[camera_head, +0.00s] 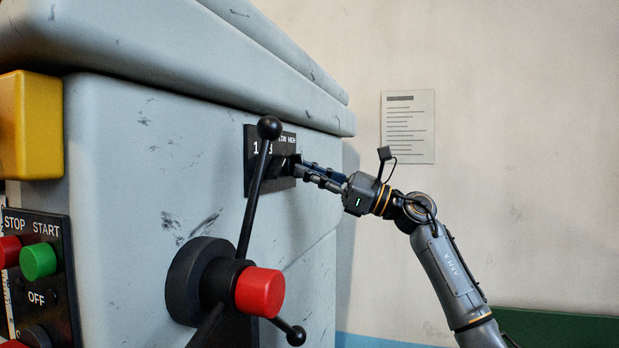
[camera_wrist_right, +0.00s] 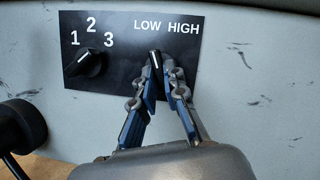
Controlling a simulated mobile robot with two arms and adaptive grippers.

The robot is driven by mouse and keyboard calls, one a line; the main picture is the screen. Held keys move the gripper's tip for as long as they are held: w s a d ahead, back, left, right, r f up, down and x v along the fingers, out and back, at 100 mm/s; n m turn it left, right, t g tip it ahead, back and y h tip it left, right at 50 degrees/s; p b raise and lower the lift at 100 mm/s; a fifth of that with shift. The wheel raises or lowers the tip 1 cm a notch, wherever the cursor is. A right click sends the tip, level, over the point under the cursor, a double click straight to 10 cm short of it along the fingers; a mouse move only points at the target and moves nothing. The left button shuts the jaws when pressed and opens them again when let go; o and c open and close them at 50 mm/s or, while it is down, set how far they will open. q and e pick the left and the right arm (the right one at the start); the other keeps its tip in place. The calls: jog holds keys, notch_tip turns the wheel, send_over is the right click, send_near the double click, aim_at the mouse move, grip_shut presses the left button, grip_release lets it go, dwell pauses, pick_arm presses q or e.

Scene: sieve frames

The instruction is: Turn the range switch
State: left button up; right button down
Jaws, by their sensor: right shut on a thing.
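The range switch (camera_wrist_right: 155,62) is a black knob with a white line, below the words LOW and HIGH on a black panel (camera_wrist_right: 115,50). Its line points nearly straight up, a little nearer LOW. My right gripper (camera_wrist_right: 162,76) is shut on the switch, with a finger on each side. In the head view the right gripper (camera_head: 302,168) reaches the panel (camera_head: 251,180) from the right, and its fingers partly hide the switch there. My left gripper is in neither view.
A selector knob (camera_wrist_right: 83,64) marked 1, 2, 3 sits left of the switch. A lever with a black ball (camera_head: 269,127) and red hub (camera_head: 260,291) stands before the panel. STOP and START buttons (camera_head: 38,261) are at left. Open room lies right of the machine.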

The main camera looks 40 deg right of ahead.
jog(key=shift+s+a+r+m+t+h+p, duration=0.15)
jog(key=shift+m+t+h+p, duration=0.4)
jog(key=shift+m+h, duration=1.45)
jog(key=shift+a+f+m+t+h+p, duration=0.15)
jog(key=shift+m+t+h+p, duration=0.4)
jog(key=shift+m, duration=2.8)
jog(key=shift+s+a+r+m+t+h+p, duration=0.15)
jog(key=shift+m+t+h+p, duration=0.25)
jog(key=shift+m+h+p, duration=1.45)
jog(key=shift+m+y+b, duration=0.5)
jog(key=shift+m+b, duration=0.55)
jog(key=shift+m, duration=0.05)
jog(key=c, duration=1.4)
grip_release()
